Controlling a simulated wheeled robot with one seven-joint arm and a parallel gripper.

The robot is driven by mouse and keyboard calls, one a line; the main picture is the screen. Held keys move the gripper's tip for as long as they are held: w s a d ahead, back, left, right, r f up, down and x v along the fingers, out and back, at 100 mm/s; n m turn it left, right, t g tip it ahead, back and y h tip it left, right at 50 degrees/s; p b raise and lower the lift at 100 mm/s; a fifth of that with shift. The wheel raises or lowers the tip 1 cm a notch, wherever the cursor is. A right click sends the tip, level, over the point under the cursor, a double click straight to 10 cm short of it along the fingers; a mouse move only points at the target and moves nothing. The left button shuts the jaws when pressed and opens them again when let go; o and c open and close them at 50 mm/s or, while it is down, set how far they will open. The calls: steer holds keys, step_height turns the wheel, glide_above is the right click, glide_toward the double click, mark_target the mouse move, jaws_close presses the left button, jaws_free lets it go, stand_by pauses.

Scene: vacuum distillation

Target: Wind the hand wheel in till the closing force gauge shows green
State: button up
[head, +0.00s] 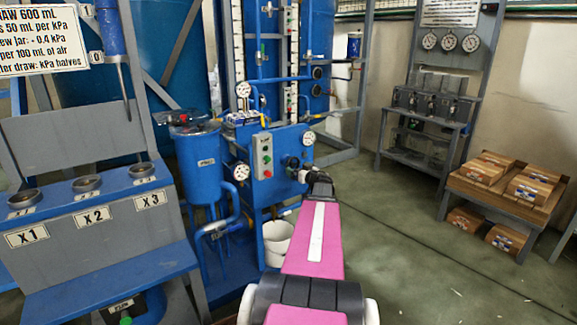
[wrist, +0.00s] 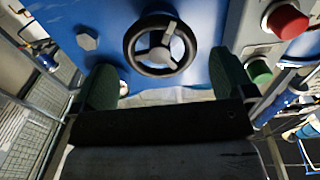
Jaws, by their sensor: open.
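The hand wheel (wrist: 160,45), a dark ring with grey spokes, shows in the wrist view on a blue panel. My gripper (wrist: 167,85) is open, its two green fingers spread to either side below the wheel in the picture. I see no contact with the rim. In the head view my gripper (head: 318,178) is at the blue cabinet, and the wheel (head: 292,163) is small and partly hidden there. Round white gauges sit near it, one at the upper right (head: 308,138) and one at the left (head: 241,171). I cannot tell which shows closing force, and their readings are too small.
A red button (wrist: 287,20) and a green button (wrist: 258,70) sit on a grey box right of the wheel. A white bucket (head: 277,240) stands below the cabinet. Blue pipes and a grey bench (head: 90,255) are at the left. The floor (head: 400,250) at the right is open.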

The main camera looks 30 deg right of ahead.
mark_target(294, 166)
steer(key=w, duration=0.6)
steer(key=shift+w+a, duration=0.2)
steer(key=c, duration=0.7)
